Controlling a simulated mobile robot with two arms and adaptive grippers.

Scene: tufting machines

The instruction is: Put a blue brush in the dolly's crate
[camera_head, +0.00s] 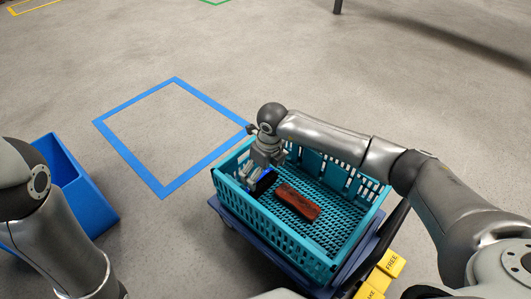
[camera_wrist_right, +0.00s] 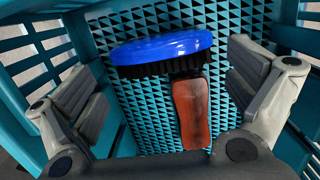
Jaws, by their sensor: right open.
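The turquoise crate (camera_head: 330,268) sits on the dark blue dolly (camera_head: 235,219). A blue brush (camera_head: 265,181) with black bristles is inside the crate near its left end, partly hidden by my gripper. In the right wrist view the blue brush (camera_wrist_right: 162,48) lies between and beyond the spread fingers, its bristles showing below the blue back. My right gripper (camera_head: 262,174) is open inside the crate, just above the brush. Whether a finger touches it cannot be told. My left arm shows at the lower left, but its gripper is out of view.
A blue bin (camera_head: 85,192) stands at the left. A blue floor square (camera_head: 163,190) is empty. Yellow blocks (camera_head: 390,264) are at the dolly's handle side.

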